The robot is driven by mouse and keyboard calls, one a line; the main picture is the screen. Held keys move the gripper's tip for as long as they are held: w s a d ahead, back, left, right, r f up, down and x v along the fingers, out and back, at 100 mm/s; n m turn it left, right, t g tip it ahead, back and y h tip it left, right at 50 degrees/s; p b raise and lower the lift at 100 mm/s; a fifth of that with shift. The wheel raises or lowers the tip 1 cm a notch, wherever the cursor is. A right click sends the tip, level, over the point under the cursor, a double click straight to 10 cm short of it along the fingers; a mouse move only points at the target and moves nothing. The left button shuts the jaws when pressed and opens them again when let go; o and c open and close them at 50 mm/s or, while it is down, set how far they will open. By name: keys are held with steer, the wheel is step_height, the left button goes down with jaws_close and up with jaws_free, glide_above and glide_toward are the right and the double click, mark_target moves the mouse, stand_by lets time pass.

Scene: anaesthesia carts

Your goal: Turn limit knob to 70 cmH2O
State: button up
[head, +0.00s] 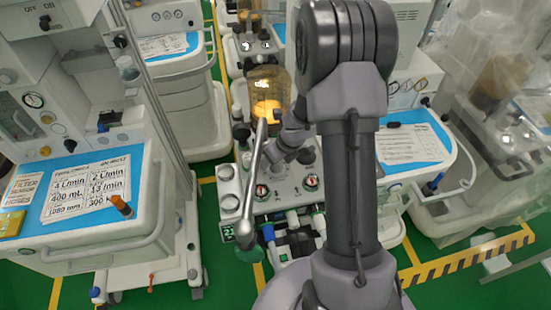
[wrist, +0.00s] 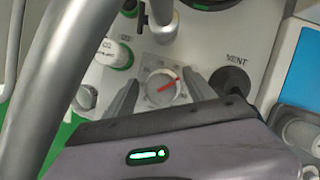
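The limit knob (wrist: 162,87) is a pale round dial with a red pointer, on a square silver plate of the grey panel. Its pointer slants to the upper right in the wrist view; I cannot read the scale. My gripper (wrist: 161,80) is open, with one dark finger on the left of the knob and one on the right. Gaps show between the fingers and the dial, and I cannot tell how deep the fingertips reach. The gripper's body covers the panel below the knob. In the head view my arm hides much of that panel.
A dark port (wrist: 233,84) labelled VENT is close to the right finger. A white, green-edged fitting (wrist: 113,53) is at the upper left. A silver tube (wrist: 60,90) crosses the left side. In the head view, carts with blue tops (head: 410,143) stand on either side.

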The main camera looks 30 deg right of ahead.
steer(key=p+v, duration=0.9)
steer(key=v, duration=0.8)
steer(key=shift+r+p, duration=0.2)
steer(key=shift+p, duration=0.2)
